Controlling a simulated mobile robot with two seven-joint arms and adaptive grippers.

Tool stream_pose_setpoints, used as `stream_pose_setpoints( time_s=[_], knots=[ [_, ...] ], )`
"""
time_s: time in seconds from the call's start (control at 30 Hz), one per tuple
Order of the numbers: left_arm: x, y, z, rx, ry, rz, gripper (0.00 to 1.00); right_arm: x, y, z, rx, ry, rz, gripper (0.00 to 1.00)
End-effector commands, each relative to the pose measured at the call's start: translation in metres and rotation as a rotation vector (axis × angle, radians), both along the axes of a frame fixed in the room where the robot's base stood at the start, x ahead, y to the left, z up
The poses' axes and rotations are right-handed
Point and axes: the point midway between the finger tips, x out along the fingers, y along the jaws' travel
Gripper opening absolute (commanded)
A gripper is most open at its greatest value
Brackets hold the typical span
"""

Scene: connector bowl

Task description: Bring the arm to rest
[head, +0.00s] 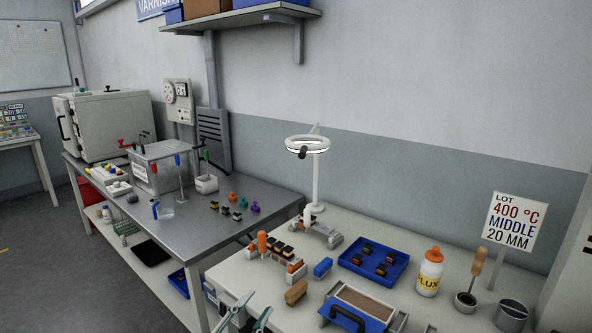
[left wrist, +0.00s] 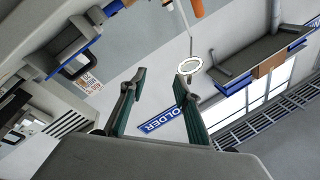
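My left gripper (head: 256,306) shows at the bottom edge of the head view, left of the middle, in front of the near bench. In the left wrist view its two green-lined fingers (left wrist: 159,80) stand apart with nothing between them. Behind them that view shows the wall, a sign and the ring lamp, tilted. Most of my left arm is cut off by the frame. My right gripper is in neither view.
A grey metal bench (head: 200,235) stands at left.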

Motion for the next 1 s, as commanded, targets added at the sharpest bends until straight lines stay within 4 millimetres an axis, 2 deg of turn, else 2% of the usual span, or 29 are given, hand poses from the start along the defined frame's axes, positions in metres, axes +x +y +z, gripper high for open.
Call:
stream_pose_setpoints(
  time_s=[0.03,0.1,0.17,0.3,0.4,0.5,0.6,0.7,1.0],
  knots=[
    [-0.015,0.015,-0.03,-0.044,0.087,0.047,0.32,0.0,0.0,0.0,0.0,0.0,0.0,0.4],
    [-0.035,0.037,-0.069,-0.094,0.206,0.115,0.32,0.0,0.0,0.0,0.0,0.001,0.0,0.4],
    [-0.055,0.053,-0.102,-0.129,0.307,0.166,0.32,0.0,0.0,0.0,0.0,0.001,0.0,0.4],
    [-0.112,0.082,-0.174,-0.191,0.54,0.264,0.32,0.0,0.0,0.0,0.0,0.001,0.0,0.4],
    [-0.155,0.095,-0.214,-0.224,0.687,0.312,0.32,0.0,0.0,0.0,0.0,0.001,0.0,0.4],
    [-0.191,0.102,-0.242,-0.245,0.801,0.341,0.32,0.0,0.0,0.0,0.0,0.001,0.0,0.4],
    [-0.216,0.106,-0.259,-0.258,0.877,0.357,0.32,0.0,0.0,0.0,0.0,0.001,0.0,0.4],
    [-0.229,0.107,-0.266,-0.266,0.914,0.362,0.32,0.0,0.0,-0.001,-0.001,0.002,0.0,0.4],
    [-0.231,0.107,-0.268,-0.268,0.921,0.362,0.32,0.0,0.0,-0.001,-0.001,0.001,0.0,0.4]
  ],
)
